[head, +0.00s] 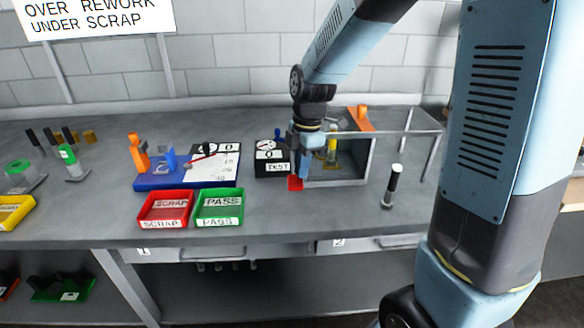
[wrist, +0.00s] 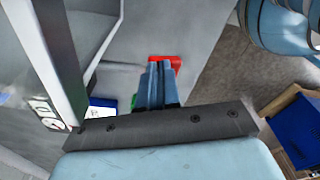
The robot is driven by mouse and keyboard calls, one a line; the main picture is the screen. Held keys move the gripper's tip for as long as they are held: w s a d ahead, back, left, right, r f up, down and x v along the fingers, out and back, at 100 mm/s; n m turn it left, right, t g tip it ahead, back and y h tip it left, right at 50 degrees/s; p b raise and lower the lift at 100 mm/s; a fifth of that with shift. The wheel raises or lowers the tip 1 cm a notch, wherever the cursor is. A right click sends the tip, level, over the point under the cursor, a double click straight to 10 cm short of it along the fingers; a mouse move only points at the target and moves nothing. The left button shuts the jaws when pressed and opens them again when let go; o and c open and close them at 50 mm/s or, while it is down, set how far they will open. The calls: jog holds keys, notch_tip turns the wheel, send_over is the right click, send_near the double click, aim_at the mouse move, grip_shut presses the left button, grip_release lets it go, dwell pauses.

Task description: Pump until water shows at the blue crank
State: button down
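My gripper (head: 298,172) points down at the front left corner of an open grey box (head: 345,182). In the wrist view its two fingers (wrist: 157,84) are close together, with a small red piece (wrist: 167,60) at their tips. The red piece also shows under the fingers in the head view (head: 295,183); the fingers appear shut on it. A blue lever-like part (head: 169,158) stands beside an orange upright (head: 138,152) on a blue base (head: 160,181); I cannot tell if it is the blue crank. No water and no clear pump are visible.
A black TEST box (head: 271,165) stands left of my gripper. Red SCRAP (head: 165,223) and green PASS (head: 219,221) trays lie at the bench front. A black-and-white upright tool (head: 393,186) stands right of the box. An orange part (head: 360,118) rests on top of the box.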

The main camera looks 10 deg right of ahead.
notch_tip(320, 180, up, 8)
jog(key=shift+w+d, duration=0.25)
jog(key=shift+d, duration=0.1)
jog(key=shift+d, duration=0.1)
dwell(0.8)
jog(key=s+d+r+m+t, duration=0.3)
jog(key=s+d+r+m, duration=0.1)
jog(key=s+d+m, duration=0.3)
jog(key=s+d+r+m+t+h, duration=0.1)
jog(key=s+d+r+m+t, duration=0.2)
jog(key=s+m, duration=0.8)
jog(key=d+r+m, duration=0.2)
jog(key=d+m, duration=0.2)
jog(key=shift+d+r, duration=0.15)
jog(key=shift+d, duration=0.15)
